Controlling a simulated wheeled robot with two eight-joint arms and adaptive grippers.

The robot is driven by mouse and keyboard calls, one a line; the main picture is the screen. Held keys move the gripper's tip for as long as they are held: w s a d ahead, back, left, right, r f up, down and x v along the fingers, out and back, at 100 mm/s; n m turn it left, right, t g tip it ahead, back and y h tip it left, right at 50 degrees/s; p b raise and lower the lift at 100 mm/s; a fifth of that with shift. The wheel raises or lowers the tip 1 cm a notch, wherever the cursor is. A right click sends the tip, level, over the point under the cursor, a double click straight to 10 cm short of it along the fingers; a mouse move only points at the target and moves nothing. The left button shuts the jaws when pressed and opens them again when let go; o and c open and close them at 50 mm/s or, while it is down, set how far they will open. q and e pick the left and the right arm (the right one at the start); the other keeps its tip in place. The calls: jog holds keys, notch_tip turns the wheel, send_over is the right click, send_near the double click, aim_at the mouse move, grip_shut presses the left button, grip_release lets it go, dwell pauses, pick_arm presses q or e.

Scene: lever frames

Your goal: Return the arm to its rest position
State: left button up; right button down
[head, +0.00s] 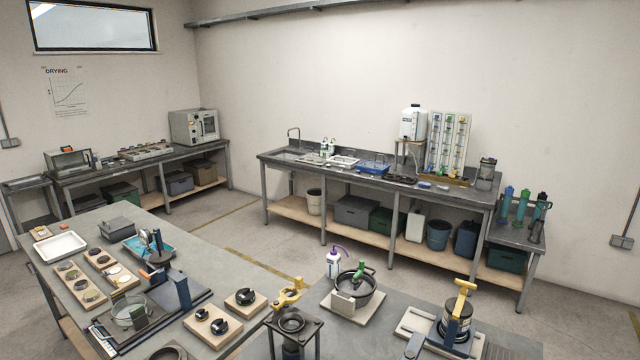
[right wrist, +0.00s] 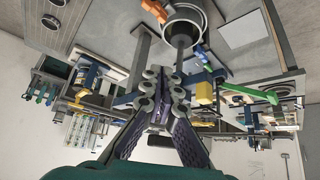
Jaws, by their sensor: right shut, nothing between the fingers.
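My right gripper (right wrist: 165,78) shows in the right wrist view, with its dark ribbed fingers closed together and nothing between them. It is apart from the bench things seen beyond it. A round metal ring (right wrist: 183,18) and a yellow handle (right wrist: 205,92) lie past the fingertips in that view. Neither of my grippers shows in the head view, and my left gripper is in no view. In the head view a device with a yellow lever handle (head: 462,300) stands on the near bench at the lower right.
A sink bench (head: 375,172) runs along the back wall. Open floor (head: 225,222) lies between the benches.

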notch_tip(320, 180, down, 11)
jog(key=b, duration=0.9)
jog(key=shift+f, duration=0.15)
